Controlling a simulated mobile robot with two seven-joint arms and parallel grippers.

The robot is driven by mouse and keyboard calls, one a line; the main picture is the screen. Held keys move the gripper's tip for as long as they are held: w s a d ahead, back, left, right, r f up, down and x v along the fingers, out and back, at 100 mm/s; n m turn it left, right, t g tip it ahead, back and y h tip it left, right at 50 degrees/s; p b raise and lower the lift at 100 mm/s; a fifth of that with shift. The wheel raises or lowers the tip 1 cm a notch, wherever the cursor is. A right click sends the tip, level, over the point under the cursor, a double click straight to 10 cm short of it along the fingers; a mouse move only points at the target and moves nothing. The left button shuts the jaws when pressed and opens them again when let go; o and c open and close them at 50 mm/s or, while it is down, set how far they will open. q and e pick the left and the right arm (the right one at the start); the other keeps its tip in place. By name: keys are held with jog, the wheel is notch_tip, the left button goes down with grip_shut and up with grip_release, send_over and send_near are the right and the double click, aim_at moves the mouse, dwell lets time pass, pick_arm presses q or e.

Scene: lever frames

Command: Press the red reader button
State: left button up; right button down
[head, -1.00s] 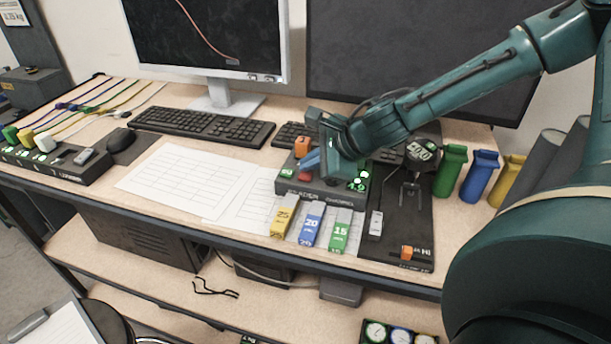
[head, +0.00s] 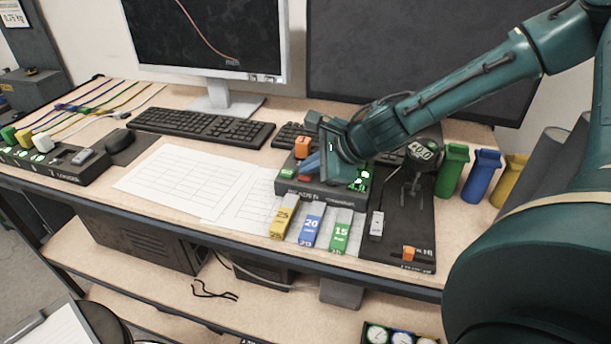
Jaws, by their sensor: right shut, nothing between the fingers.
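The dark reader box (head: 322,191) stands on the desk below the monitors. Its red button (head: 304,178) shows only as a sliver on the top, mostly covered by my gripper. My right gripper (head: 308,167) is shut, with its blue fingertips pointing down-left right over the red button. I cannot tell whether the tips touch it or how far it is pressed. An orange block (head: 302,147) stands behind the tips, and a green button (head: 288,173) is to their left. My left gripper is not in view.
Yellow, blue and green labelled blocks (head: 312,229) lie in front of the reader. A black scale-like panel (head: 400,225) is to its right. Paper sheets (head: 185,182) lie to the left, and keyboards (head: 200,126) behind. Green, blue and yellow holders (head: 482,175) stand at right.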

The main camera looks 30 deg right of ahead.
aim_at(311, 178)
jog(key=shift+f, duration=0.15)
dwell(0.4)
jog(key=shift+r+p, duration=0.5)
jog(key=shift+r, duration=0.3)
jog(key=shift+r, duration=0.1)
notch_tip(311, 178, up, 5)
jog(key=p, duration=0.4)
dwell(0.6)
